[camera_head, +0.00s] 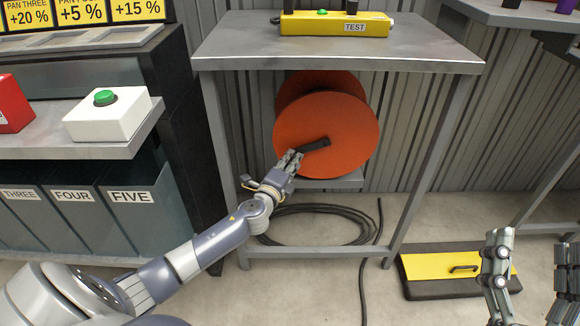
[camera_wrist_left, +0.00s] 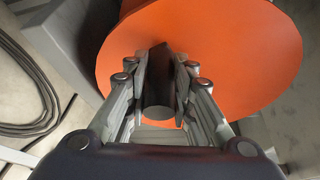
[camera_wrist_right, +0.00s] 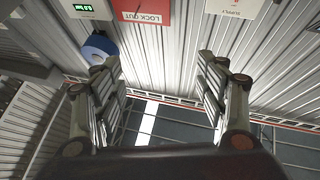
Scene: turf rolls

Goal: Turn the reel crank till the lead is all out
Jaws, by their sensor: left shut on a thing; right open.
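The orange reel (camera_head: 335,130) sits under the grey metal table, its round face toward me. Its dark crank (camera_head: 312,146) lies across the face, left of and a little below the middle. My left gripper (camera_head: 293,158) is shut on the crank's dark handle, which also shows between the fingers in the left wrist view (camera_wrist_left: 158,88). The black lead (camera_head: 320,209) lies in loops on the floor below the reel, and one length runs forward toward me. My right gripper (camera_wrist_right: 160,82) is open and empty; its fingers show at the lower right of the head view (camera_head: 535,265).
The table (camera_head: 335,45) carries a yellow TEST box (camera_head: 335,23), and its legs flank the reel. A white box with a green button (camera_head: 107,115) stands on the left shelf above labelled bins (camera_head: 75,210). A yellow-topped case (camera_head: 430,267) lies on the floor at right.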

